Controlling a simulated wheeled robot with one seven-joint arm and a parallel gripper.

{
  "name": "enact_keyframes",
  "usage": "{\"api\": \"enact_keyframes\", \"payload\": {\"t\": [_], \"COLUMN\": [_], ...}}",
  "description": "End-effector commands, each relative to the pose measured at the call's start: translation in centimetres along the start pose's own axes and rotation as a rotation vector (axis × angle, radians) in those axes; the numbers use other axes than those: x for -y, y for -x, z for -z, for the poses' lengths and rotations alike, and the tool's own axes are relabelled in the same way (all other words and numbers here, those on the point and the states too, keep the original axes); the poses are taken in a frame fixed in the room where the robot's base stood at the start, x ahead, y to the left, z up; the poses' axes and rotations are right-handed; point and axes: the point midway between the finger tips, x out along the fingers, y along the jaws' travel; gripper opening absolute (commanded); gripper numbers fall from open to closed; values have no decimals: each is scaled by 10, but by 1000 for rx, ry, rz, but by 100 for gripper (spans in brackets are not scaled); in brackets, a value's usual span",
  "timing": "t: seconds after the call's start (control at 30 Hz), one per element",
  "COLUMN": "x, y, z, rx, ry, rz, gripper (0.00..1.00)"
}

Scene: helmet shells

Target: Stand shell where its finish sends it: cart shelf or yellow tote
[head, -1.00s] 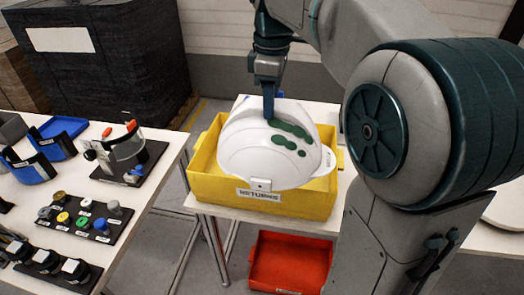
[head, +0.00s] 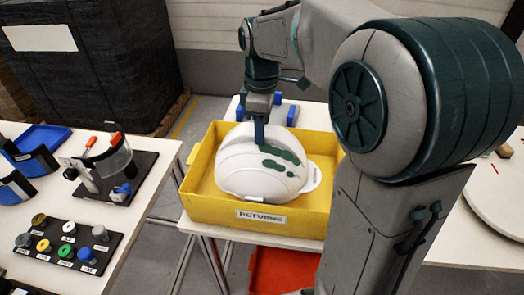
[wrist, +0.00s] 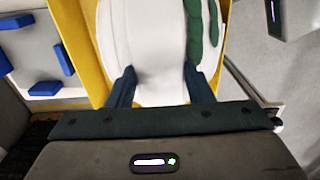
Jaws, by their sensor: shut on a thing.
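The white helmet shell (head: 240,170) has dark green blotches on its right side. It sits dome up inside the yellow tote (head: 262,214), whose front label reads RETURNS. The tote stands on a white table. My gripper (head: 261,140) comes down from above and is shut on the shell at its upper edge. In the wrist view my two blue fingers (wrist: 160,88) are on either side of a white part of the shell (wrist: 145,45), with the green blotches to the right. Whether the shell's underside touches the tote floor is hidden.
Blue blocks (head: 292,115) stand behind the tote. A red bin (head: 285,270) is below the table. The left table holds a visor stand (head: 115,165), a tray of knobs (head: 68,245) and a blue tray (head: 42,136). A round white disc (head: 500,190) is at right.

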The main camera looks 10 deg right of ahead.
Motion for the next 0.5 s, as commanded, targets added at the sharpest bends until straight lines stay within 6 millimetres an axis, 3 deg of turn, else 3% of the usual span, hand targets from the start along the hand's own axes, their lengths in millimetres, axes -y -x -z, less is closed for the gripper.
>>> {"api": "enact_keyframes", "payload": {"t": [0.1, 0.27, 0.5], "x": [0, 0, 0], "y": [-20, -32, -67], "z": [0, 0, -1], "rx": [0, 0, 1], "ry": [-1, -1, -1], "rz": [1, -1, 1], "gripper": [0, 0, 0]}}
